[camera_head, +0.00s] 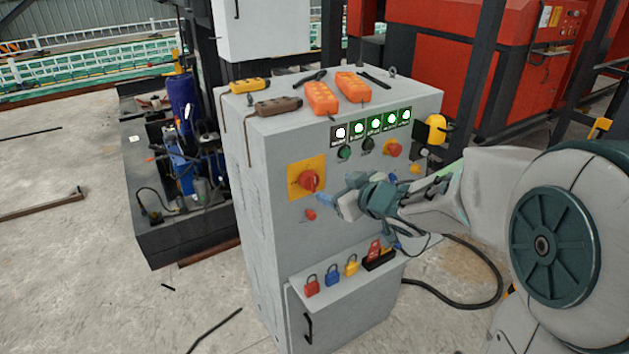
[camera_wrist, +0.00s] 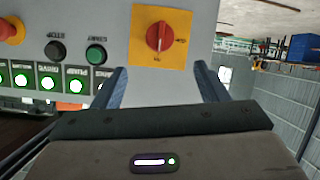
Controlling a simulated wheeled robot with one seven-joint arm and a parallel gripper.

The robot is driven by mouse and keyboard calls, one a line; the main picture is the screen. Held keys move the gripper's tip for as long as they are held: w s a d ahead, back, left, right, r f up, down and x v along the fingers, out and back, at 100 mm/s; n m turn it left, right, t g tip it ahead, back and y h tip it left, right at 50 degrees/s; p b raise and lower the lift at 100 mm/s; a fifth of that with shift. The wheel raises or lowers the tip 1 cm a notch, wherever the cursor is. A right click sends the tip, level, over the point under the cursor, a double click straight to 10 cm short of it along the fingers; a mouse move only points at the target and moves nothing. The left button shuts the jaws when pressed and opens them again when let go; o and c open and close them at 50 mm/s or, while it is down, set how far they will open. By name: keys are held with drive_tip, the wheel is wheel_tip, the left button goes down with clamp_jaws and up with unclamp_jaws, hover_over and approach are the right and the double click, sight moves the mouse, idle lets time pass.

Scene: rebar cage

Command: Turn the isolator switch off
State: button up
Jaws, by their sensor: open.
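The isolator switch (camera_head: 309,181) is a red rotary knob on a yellow square plate, on the front of the grey cabinet (camera_head: 340,230). In the wrist view the isolator switch (camera_wrist: 159,37) shows beyond my fingers, roughly centred between them, with its grip ridge running up and down in that picture. My gripper (camera_head: 335,196) is to the right of the switch in the head view, in front of the panel. In the wrist view my gripper (camera_wrist: 162,82) has its two fingers wide apart with nothing between them. The fingers do not touch the knob.
A row of lit indicators (camera_head: 375,125), a green button (camera_head: 345,153) and a red emergency knob (camera_head: 393,149) sit on the same panel. Padlocks (camera_head: 333,275) stand on a ledge below. Orange pendant controllers (camera_head: 322,97) lie on top. A small red button (camera_head: 310,215) is below the switch.

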sight(314, 181)
drive_tip(key=x, duration=1.1)
drive_tip(key=shift+w+a+f, duration=0.1)
drive_tip(key=shift+w+a, duration=0.05)
drive_tip(key=c, duration=1)
